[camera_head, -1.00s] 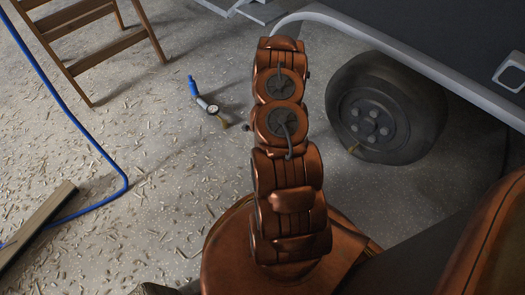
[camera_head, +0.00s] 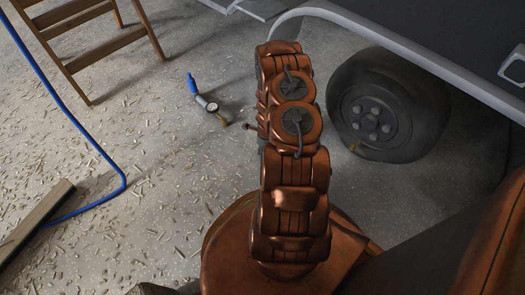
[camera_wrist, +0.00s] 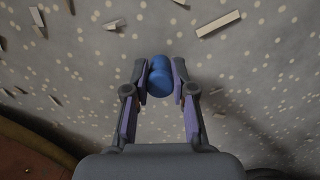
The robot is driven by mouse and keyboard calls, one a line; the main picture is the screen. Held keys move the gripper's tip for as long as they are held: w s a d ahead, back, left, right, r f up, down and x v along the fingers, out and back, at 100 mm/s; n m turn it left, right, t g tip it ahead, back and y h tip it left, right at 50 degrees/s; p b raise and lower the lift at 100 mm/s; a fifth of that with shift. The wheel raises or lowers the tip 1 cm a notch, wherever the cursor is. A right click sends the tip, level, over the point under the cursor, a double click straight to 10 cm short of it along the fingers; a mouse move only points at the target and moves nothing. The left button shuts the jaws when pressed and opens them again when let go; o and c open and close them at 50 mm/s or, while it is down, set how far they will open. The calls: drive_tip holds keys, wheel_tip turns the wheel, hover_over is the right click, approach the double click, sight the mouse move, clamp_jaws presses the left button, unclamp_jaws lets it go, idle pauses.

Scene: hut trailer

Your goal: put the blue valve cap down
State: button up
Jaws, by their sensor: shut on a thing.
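The blue valve cap (camera_wrist: 160,80) is a small rounded blue piece in the wrist view, between the two fingertips. My gripper (camera_wrist: 160,84) is shut on it, with a finger pad on each side. Speckled floor strewn with wood chips shows behind the cap; how high the cap is above it I cannot tell. In the head view my arm hides the gripper and the cap.
A trailer wheel (camera_head: 378,108) stands right of my arm. A tyre gauge with a blue handle (camera_head: 203,99) lies on the floor to the left. A wooden ladder (camera_head: 100,50), a blue hose (camera_head: 95,145) and a plank (camera_head: 38,215) are further left.

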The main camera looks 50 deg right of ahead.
drive_tip(key=shift+f, duration=0.45)
drive_tip(key=o, duration=0.7)
drive_tip(key=shift+o, duration=0.2)
drive_tip(key=shift+r, duration=0.1)
